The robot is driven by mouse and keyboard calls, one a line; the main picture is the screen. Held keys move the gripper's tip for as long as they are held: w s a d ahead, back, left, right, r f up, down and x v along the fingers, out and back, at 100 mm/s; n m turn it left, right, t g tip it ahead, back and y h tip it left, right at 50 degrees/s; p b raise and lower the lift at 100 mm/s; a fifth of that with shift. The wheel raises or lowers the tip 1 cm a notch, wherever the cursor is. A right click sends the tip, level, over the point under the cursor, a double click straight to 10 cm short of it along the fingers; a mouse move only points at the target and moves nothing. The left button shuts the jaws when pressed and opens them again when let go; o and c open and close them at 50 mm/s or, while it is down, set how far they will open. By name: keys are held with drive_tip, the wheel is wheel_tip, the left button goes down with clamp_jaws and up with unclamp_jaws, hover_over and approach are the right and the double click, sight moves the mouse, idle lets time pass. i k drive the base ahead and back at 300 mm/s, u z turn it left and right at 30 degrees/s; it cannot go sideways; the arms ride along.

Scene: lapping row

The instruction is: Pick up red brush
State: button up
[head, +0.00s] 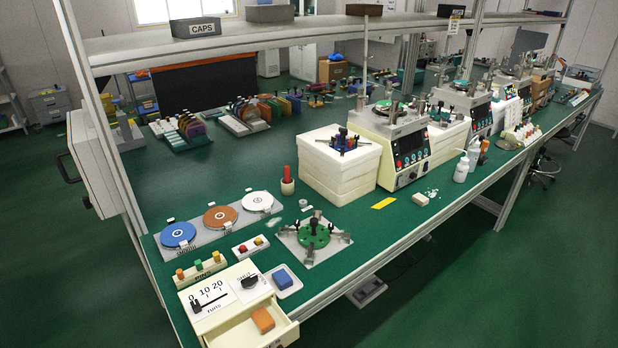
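A red upright cylindrical thing (287,172), which looks like the handle of the red brush, stands in a small cream cup (288,188) on the green bench top. It is left of the white stacked boxes. Its lower end is hidden inside the cup, so I cannot see any bristles. My gripper does not show in the head view.
The green bench (370,235) runs from front left to far right. White stacked boxes (335,172) and a cream machine (395,140) stand right of the cup. A green fixture (314,236) and blue, brown and white discs (222,217) lie in front. An overhead shelf (300,32) spans above.

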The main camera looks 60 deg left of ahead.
sight(287, 168)
drive_tip(key=u, duration=0.05)
drive_tip(key=i, duration=1.9)
drive_tip(key=u, duration=3.05)
